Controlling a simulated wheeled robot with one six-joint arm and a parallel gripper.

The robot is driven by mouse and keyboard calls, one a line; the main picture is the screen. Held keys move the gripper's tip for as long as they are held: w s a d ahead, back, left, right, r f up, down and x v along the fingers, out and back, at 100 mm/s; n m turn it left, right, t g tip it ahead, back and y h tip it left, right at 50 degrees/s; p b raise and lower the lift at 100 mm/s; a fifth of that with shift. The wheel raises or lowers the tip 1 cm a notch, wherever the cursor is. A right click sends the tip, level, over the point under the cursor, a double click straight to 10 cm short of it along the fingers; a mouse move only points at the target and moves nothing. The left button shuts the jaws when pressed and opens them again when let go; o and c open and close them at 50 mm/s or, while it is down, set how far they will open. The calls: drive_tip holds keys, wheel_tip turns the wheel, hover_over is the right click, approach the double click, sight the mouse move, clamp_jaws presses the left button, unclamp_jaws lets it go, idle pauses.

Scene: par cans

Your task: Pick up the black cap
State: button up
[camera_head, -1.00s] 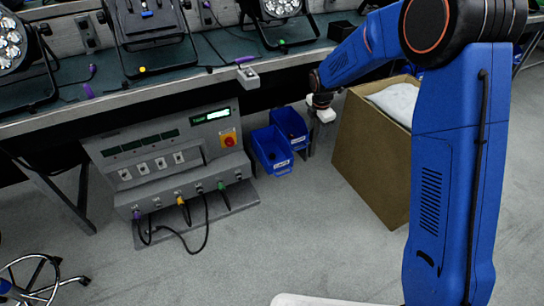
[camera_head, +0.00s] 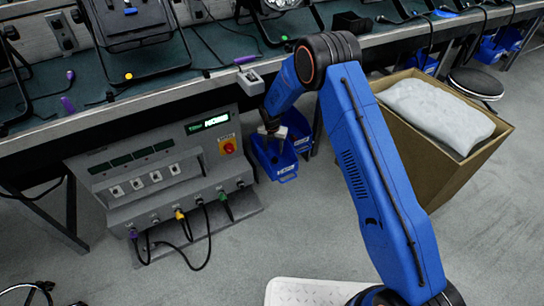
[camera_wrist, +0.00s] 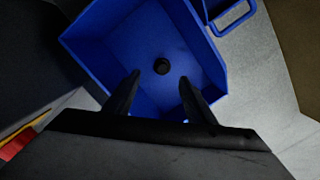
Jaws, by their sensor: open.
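The black cap (camera_wrist: 161,66) is a small round piece lying on the floor of a blue bin (camera_wrist: 86,43) in the wrist view. My gripper (camera_wrist: 158,82) is open above the bin, with the cap seen between and just beyond its two fingertips. The fingers do not touch the cap. In the head view my gripper (camera_head: 272,134) is small and dark above the front blue bin (camera_head: 285,175). The cap cannot be made out there.
A second blue bin (camera_head: 300,138) stands beside it. The grey control panel (camera_head: 160,165) with cables is to the left. A cardboard box (camera_head: 420,165) holding a white bag (camera_head: 436,115) is to the right. The workbench edge (camera_head: 120,107) runs above the bins.

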sight(275, 158)
wheel_tip(275, 158, down, 2)
drive_tip(key=shift+w+f, duration=0.1)
drive_tip(key=shift+w+d+f, duration=0.15)
drive_tip(key=shift+d+f, duration=0.05)
drive_tip(key=shift+f, duration=1.1)
drive_tip(key=shift+w+d+f, duration=0.15)
drive_tip(key=shift+f, duration=1.1)
drive_tip(key=c, duration=1.2)
drive_tip(key=shift+r, duration=0.1)
